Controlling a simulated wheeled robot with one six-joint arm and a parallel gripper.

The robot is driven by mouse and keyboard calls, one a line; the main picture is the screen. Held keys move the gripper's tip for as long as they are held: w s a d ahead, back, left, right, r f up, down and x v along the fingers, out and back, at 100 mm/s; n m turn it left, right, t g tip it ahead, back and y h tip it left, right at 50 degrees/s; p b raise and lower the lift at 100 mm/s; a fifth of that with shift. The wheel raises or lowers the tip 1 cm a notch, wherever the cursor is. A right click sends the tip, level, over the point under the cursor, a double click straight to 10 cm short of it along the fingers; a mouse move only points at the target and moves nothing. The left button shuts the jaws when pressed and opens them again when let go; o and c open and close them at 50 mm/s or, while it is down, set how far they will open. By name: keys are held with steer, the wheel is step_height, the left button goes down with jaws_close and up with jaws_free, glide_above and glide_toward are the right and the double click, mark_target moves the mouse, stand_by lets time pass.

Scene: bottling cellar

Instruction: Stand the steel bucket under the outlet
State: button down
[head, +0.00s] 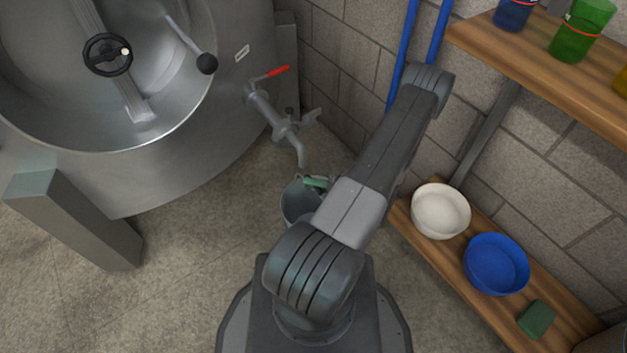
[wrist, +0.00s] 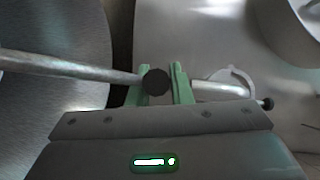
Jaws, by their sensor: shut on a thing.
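The steel bucket (head: 296,205) shows in the head view, just below the outlet's spout (head: 301,158) in the picture. My arm hides its right side. I cannot tell whether it touches the floor or whether its mouth is directly beneath the spout. My gripper (head: 316,183) is at the bucket's upper rim, its green fingers shut on it. In the wrist view, the green fingers of my gripper (wrist: 160,70) stand either side of a dark round end of a grey rod (wrist: 80,68). Their contact with the bucket is not clear there.
The large steel tank (head: 150,172) fills the left, with a red-handled valve (head: 278,71) and a grey leg (head: 75,225). At right, a low shelf (head: 475,292) holds a white bowl (head: 440,212) and a blue bowl (head: 496,265). An upper shelf (head: 530,62) holds coloured cups.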

step_height(320, 180, down, 6)
steer(key=b, duration=0.3)
steer(key=shift+f+b, duration=0.15)
steer(key=shift+b, duration=0.15)
steer(key=shift+f+b, duration=0.45)
steer(key=shift+f, duration=0.1)
stand_by(0.3)
steer(key=c, duration=1.2)
jaws_free()
steer(key=shift+c, duration=0.2)
